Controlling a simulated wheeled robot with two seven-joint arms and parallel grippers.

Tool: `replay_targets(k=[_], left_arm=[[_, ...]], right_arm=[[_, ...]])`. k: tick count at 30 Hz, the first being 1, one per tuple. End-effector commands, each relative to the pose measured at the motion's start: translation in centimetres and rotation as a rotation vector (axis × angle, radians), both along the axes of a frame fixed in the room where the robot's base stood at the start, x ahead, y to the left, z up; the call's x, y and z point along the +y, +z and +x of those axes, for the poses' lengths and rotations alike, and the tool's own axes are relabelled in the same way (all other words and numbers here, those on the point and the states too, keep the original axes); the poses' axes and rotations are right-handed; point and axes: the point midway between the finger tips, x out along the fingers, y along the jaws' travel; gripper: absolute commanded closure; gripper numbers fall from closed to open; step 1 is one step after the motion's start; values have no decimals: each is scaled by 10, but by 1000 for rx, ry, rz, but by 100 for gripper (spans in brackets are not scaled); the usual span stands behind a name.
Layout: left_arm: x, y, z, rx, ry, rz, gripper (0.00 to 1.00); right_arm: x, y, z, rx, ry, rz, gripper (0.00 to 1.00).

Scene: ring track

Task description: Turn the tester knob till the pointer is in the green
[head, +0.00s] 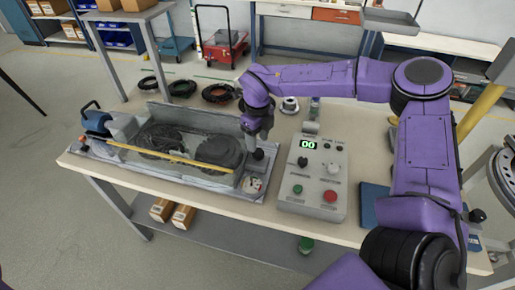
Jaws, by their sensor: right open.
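A round white dial (253,185) sits at the right end of the grey test fixture (200,178) on the table; its pointer and coloured zones are too small to read. A dark knob (257,155) stands just behind the dial. My right gripper (256,140) points down from the purple arm, right over this knob; it is open, and I cannot tell whether its fingers are around the knob. The grey control box (313,185) to the right has a green "00" display (308,145), a black knob (303,161), and green and red buttons. My left gripper is out of view.
The fixture has a clear cover with a yellow bar (170,156) and a blue part (97,121) at its left. Black cable coils (218,93) lie behind it. A blue flat item (375,205) lies right of the control box. The front table edge is clear.

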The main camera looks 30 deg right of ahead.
Motion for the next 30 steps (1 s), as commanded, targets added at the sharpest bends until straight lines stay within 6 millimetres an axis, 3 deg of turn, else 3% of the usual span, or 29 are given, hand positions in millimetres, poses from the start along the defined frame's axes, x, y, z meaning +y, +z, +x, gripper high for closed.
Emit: replay_targets(k=[3, 9, 26, 30], left_arm=[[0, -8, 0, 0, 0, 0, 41], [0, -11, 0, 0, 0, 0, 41], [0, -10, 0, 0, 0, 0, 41], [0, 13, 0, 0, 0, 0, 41]], right_arm=[[0, 27, 1, -6, 1, -1, 47], [0, 57, 0, -3, 1, -1, 47], [0, 61, 0, 0, 1, -1, 47], [0, 85, 0, -1, 1, -1, 47]])
